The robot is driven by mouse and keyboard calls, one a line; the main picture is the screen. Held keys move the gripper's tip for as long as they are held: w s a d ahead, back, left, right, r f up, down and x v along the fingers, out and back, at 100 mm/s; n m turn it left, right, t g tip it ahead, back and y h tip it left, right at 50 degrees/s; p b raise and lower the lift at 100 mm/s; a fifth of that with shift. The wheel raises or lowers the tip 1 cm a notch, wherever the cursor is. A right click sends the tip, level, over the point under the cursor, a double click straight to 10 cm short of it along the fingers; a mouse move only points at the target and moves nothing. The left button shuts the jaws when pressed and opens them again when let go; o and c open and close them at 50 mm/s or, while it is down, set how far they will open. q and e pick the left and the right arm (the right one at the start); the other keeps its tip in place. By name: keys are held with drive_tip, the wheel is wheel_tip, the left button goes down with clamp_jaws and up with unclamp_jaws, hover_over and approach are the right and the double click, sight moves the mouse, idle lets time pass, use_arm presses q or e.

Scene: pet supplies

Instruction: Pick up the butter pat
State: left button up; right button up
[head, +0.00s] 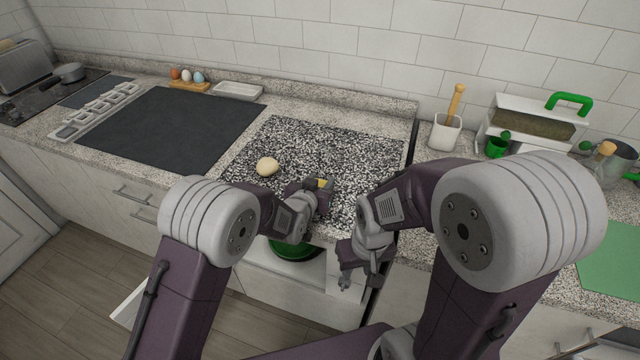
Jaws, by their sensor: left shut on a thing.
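A small yellow butter pat (322,183) shows at the tip of my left gripper (321,188), over the front part of the speckled black-and-white board (290,140). My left gripper is shut on it and hides part of it. I cannot tell whether the pat touches the board. My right gripper (348,279) hangs lower, in front of the counter edge, pointing down. Nothing shows in it, and I cannot tell how far its fingers are apart.
A pale round dough-like ball (267,167) lies left of my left gripper. An open drawer with a green round thing (296,249) is below the counter edge. A white holder (445,131) with a wooden handle stands at the right. A dark mat (170,128) lies clear at left.

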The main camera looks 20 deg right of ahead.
sight(320, 181)
use_arm(q)
wheel_tip(320, 181, up, 4)
drive_tip(key=d+r+p, duration=0.2)
drive_tip(key=d+r, duration=0.1)
drive_tip(key=d, duration=0.3)
drive_tip(key=s+d+r+p, duration=0.1)
drive_tip(key=d+r+p, duration=0.1)
drive_tip(key=d, duration=0.3)
drive_tip(key=shift+d+r, duration=0.4)
drive_tip(key=shift+r, duration=0.45)
